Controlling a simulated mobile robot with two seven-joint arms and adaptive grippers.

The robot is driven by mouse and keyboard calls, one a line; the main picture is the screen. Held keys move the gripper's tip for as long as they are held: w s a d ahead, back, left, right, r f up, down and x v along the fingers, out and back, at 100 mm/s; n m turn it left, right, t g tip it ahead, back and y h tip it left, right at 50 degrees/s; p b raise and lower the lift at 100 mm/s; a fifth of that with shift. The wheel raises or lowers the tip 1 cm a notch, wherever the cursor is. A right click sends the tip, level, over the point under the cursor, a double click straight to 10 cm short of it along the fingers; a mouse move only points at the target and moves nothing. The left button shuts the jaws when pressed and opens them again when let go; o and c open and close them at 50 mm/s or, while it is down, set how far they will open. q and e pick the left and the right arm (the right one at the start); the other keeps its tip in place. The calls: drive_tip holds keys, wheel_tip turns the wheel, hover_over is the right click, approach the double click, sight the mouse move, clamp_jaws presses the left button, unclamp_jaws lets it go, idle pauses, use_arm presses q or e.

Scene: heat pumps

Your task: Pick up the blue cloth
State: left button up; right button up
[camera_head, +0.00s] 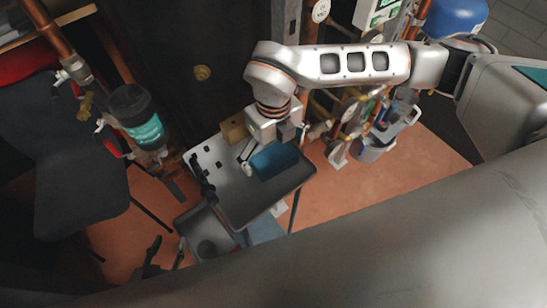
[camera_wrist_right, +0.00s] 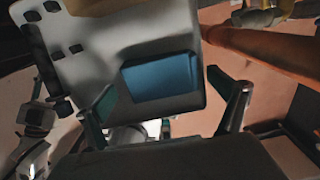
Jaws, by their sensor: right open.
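The blue cloth (camera_head: 275,161) lies as a flat folded rectangle in the right part of a grey tray (camera_head: 245,205). It also shows in the right wrist view (camera_wrist_right: 160,78), near the tray's edge. My right gripper (camera_head: 271,146) is over the tray at the cloth's far edge in the head view. In the right wrist view its fingers (camera_wrist_right: 160,88) are spread wide, one on either side of the cloth, with nothing held. Whether they touch the cloth is unclear. My left gripper (camera_head: 167,248) seems to be the dark pair of fingers at lower left, apart and empty, away from the cloth.
A small tan box (camera_head: 233,128) sits at the tray's far edge. Dark clips (camera_head: 200,178) line its left side. A grey bucket (camera_head: 373,150) and pipework stand right.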

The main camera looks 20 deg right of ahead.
drive_tip(key=shift+f, duration=0.75)
use_arm(q)
drive_tip(key=shift+w+r, duration=0.1)
drive_tip(key=shift+w, duration=0.05)
use_arm(e)
drive_tip(key=shift+s, duration=0.1)
drive_tip(key=c, duration=1.2)
use_arm(q)
drive_tip(key=shift+w+r, duration=0.1)
drive_tip(key=shift+w, duration=0.05)
use_arm(e)
drive_tip(key=shift+s+f, duration=0.1)
use_arm(q)
drive_tip(key=shift+r, duration=0.1)
